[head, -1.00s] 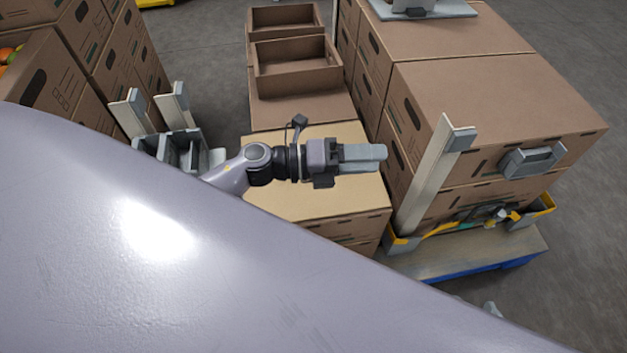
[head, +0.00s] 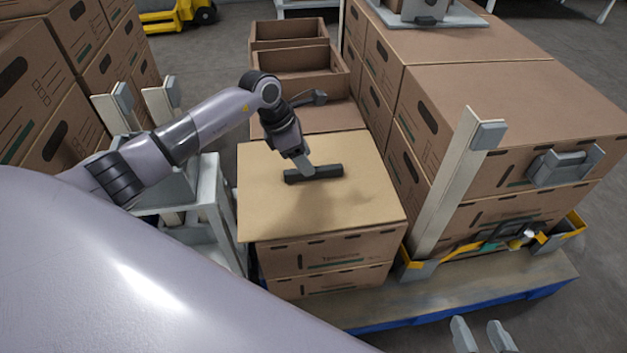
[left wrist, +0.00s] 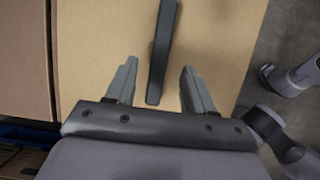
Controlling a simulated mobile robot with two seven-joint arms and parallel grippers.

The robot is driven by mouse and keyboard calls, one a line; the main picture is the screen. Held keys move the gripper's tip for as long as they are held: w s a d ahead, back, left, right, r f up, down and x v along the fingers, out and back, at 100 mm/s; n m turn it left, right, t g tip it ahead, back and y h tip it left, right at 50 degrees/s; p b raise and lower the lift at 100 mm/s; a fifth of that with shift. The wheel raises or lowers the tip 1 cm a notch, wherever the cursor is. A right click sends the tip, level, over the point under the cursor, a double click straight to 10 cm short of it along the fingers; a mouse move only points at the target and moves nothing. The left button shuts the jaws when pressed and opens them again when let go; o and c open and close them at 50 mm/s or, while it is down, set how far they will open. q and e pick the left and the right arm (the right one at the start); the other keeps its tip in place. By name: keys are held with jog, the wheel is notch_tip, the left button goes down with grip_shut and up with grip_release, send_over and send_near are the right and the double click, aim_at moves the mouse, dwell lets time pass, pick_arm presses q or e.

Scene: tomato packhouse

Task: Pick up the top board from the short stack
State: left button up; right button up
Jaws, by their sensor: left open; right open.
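The tan top board (head: 370,205) lies flat on the short stack of brown cartons (head: 330,255). A dark bar-shaped handle (head: 328,173) stands on the middle of the board. My left gripper (head: 304,163) is over the board at the handle, pointing down. In the left wrist view, my left gripper (left wrist: 158,68) is open, with the handle (left wrist: 160,50) between its fingers' lines, over the board (left wrist: 215,40); finger contact does not show. My right gripper (head: 482,335) is open and empty at the bottom edge, away from the stack.
A taller carton stack (head: 500,95) stands close on the right, with a pale upright post (head: 450,185) at its corner. Open empty trays (head: 300,65) are behind the board. More cartons (head: 50,90) stand at left. A pallet (head: 480,285) lies below.

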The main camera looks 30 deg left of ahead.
pick_arm(q)
jog(key=b+x, duration=0.1)
jog(key=x, duration=0.2)
jog(key=shift+w+d+f, duration=0.2)
jog(key=shift+f, duration=0.1)
grip_shut()
jog(key=shift+r, duration=0.1)
